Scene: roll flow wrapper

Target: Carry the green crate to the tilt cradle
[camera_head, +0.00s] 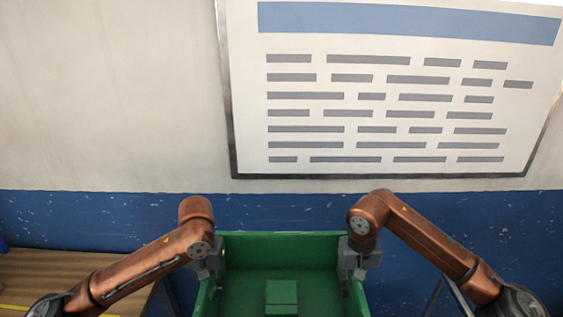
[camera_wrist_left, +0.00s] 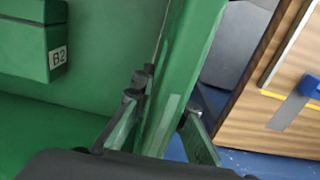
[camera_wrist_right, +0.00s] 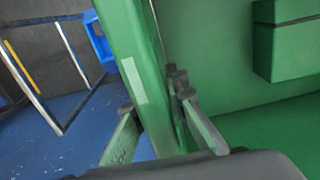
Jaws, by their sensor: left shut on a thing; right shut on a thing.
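The green crate (camera_head: 284,239) is in the lower middle of the head view, between my two arms. A green block (camera_head: 282,297) lies inside it; the left wrist view shows a white "B2" label on the block (camera_wrist_left: 30,38). My left gripper (camera_wrist_left: 165,115) is shut on the crate's left wall, one finger inside and one outside. My right gripper (camera_wrist_right: 155,112) is shut on the crate's right wall in the same way. The crate's near side is cut off by the head view's lower edge. I cannot make out the tilt cradle.
A wooden table (camera_head: 50,272) is at the left, with a blue item (camera_wrist_left: 310,86) on it in the left wrist view. A metal frame (camera_wrist_right: 65,75) stands beyond the crate's right wall. A blue and white wall with a large board (camera_head: 390,100) is ahead.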

